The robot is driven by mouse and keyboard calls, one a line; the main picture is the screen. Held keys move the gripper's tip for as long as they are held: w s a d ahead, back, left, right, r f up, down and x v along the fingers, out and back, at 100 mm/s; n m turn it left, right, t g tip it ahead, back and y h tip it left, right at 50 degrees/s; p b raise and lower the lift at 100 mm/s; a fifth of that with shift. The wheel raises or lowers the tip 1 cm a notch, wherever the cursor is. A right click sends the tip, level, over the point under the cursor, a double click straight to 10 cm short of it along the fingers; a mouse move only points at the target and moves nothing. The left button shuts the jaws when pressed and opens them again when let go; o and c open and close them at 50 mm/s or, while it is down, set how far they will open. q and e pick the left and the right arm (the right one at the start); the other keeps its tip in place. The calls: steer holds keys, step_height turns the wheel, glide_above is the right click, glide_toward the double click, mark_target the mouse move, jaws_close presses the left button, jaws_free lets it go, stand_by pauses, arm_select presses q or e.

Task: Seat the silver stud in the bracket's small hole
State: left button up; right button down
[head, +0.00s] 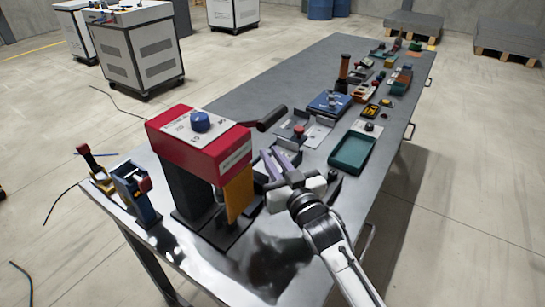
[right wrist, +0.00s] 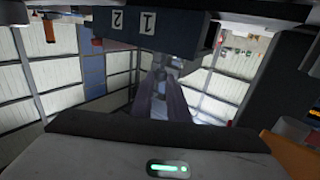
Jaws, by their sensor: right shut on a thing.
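My right gripper (head: 270,163) reaches in over the table, just right of the red-topped press (head: 187,155), with its two lavender fingers pointing away to the upper left. In the right wrist view my right gripper (right wrist: 160,78) is shut on a small pale metallic thing between the fingertips. It looks like the silver stud, but it is blurred. Grey metal plates (head: 318,132) with a red knob lie beyond the gripper. They may belong to the bracket; I cannot make out its small hole. My left gripper is not in view.
The press, with a yellow plate (head: 239,194), stands close to the left of my gripper. A green tray (head: 352,153) lies to the right. A blue box (head: 329,103) and several small parts stand farther back. A blue and black tool (head: 136,190) stands at the left edge.

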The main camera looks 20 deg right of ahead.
stand_by(0.5)
steer(key=shift+f+b, duration=0.45)
steer(key=shift+f, duration=0.5)
stand_by(0.3)
steer(key=shift+r+p, duration=0.35)
steer(key=shift+p, duration=0.25)
steer(key=shift+r, duration=0.1)
steer(key=shift+p, duration=0.6)
stand_by(1.1)
steer(key=shift+f, duration=0.2)
stand_by(0.3)
steer(key=shift+f, duration=0.25)
